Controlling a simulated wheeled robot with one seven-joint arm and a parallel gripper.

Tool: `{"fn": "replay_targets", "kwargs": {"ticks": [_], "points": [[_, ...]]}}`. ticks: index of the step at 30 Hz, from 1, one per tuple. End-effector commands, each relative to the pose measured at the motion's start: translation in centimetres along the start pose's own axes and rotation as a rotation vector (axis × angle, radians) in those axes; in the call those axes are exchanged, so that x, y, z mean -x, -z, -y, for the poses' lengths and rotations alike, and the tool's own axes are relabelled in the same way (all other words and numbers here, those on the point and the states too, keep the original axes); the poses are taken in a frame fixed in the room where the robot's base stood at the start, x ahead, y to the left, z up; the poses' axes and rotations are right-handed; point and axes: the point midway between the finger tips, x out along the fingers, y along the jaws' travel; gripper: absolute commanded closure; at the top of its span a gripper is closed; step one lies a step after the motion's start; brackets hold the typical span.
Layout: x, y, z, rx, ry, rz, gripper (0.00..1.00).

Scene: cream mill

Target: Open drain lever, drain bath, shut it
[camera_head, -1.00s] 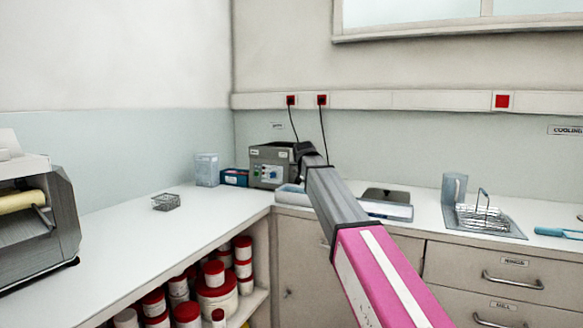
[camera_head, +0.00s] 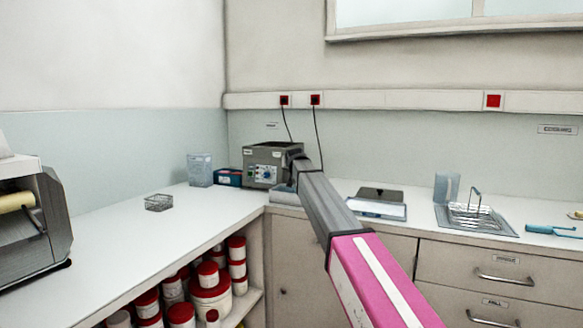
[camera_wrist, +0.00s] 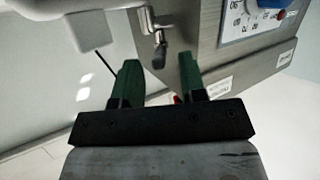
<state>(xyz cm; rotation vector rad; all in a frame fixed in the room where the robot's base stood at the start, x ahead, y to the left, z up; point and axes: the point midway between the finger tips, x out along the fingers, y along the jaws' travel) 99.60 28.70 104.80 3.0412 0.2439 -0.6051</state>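The bath (camera_head: 262,166) is a grey box with a blue dial on the counter's back corner. In the wrist view its metal front (camera_wrist: 215,50) appears upside down, with the dial (camera_wrist: 268,8) at top right. A small metal drain tap with a lever (camera_wrist: 159,48) sticks out at the bath's edge, top centre. My gripper (camera_wrist: 160,65) has two green fingers, spread apart and empty. The lever shows between and just beyond the fingertips; I cannot tell if they touch. In the head view my gripper (camera_head: 297,155) is at the bath's right front, its fingers hard to make out.
A pale tray (camera_head: 284,196) sits at the bath's front, partly behind my arm. A blue box (camera_head: 228,177) and clear container (camera_head: 200,169) stand left of it. A wire basket (camera_head: 159,202) lies on the left counter, mostly clear. A flat dark-and-white device (camera_head: 378,203) lies right.

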Motion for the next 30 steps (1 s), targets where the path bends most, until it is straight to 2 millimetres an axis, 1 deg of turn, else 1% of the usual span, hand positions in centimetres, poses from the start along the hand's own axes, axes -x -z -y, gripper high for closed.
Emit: {"fn": "replay_targets", "kwargs": {"ticks": [1, 2, 3, 4, 14, 30], "points": [[0.0, 0.0, 0.0, 0.0, 0.0, 0.0, 0.71], [0.0, 0.0, 0.0, 0.0, 0.0, 0.0, 0.81], [0.0, 0.0, 0.0, 0.0, 0.0, 0.0, 0.94], [0.0, 0.0, 0.0, 0.0, 0.0, 0.0, 1.0], [0.0, 0.0, 0.4, -0.011, -0.031, 0.004, 1.0], [-0.5, 0.1, 2.4, -0.124, -0.302, 0.005, 1.0]]}}
